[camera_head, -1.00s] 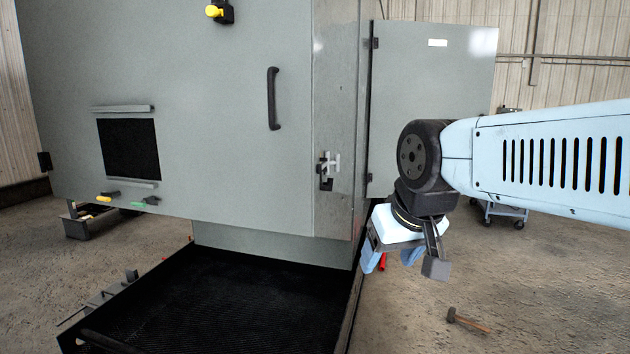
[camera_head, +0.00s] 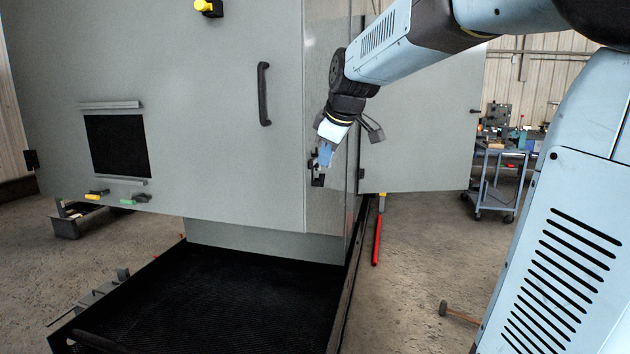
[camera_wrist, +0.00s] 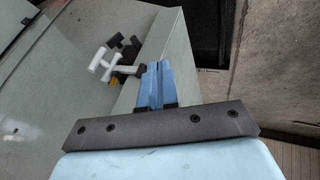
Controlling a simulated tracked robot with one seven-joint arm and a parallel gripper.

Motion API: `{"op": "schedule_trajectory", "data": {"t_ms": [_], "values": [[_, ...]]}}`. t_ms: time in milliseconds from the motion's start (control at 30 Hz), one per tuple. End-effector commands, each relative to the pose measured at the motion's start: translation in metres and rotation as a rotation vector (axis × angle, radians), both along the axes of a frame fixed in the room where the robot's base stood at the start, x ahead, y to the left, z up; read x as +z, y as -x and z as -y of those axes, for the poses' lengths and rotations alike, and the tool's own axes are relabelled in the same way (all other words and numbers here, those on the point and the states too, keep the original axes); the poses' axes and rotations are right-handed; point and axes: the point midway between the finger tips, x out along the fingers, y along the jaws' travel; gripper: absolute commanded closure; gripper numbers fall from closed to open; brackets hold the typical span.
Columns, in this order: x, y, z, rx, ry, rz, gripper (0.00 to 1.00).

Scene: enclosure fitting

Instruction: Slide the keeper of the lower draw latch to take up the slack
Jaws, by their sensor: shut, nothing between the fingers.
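The lower draw latch (camera_head: 317,179) is on the narrow side face of the grey enclosure, low near its front corner. My gripper partly hides it in the head view. In the wrist view the latch shows as a pale T-shaped handle (camera_wrist: 103,61) with dark parts (camera_wrist: 130,48) beside it and a small yellow bit. I cannot tell for sure which dark part is the keeper. My gripper (camera_head: 325,156) is at the latch, fingers shut and empty. In the wrist view its blue fingertips (camera_wrist: 156,66) are just right of the latch; contact cannot be told.
The enclosure's open door panel (camera_head: 420,130) stands behind my wrist. A black handle (camera_head: 264,94) and a yellow knob (camera_head: 208,8) are on the front face. A black tray (camera_head: 200,300) extends below. A hammer (camera_head: 458,313) and a red bar (camera_head: 377,240) are on the right; a cart (camera_head: 495,180) stands behind.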

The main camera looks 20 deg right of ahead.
Motion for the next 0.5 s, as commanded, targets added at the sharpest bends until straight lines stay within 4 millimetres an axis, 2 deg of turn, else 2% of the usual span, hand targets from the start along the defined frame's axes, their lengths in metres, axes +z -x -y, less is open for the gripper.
{"op": "schedule_trajectory", "data": {"t_ms": [133, 267, 500], "values": [[-0.002, -0.009, 0.0, 0.021, 0.011, 0.004, 1.0], [-0.012, -0.015, -0.001, 0.02, 0.012, 0.003, 1.0], [-0.046, -0.037, -0.004, 0.018, 0.011, 0.001, 1.0]]}}
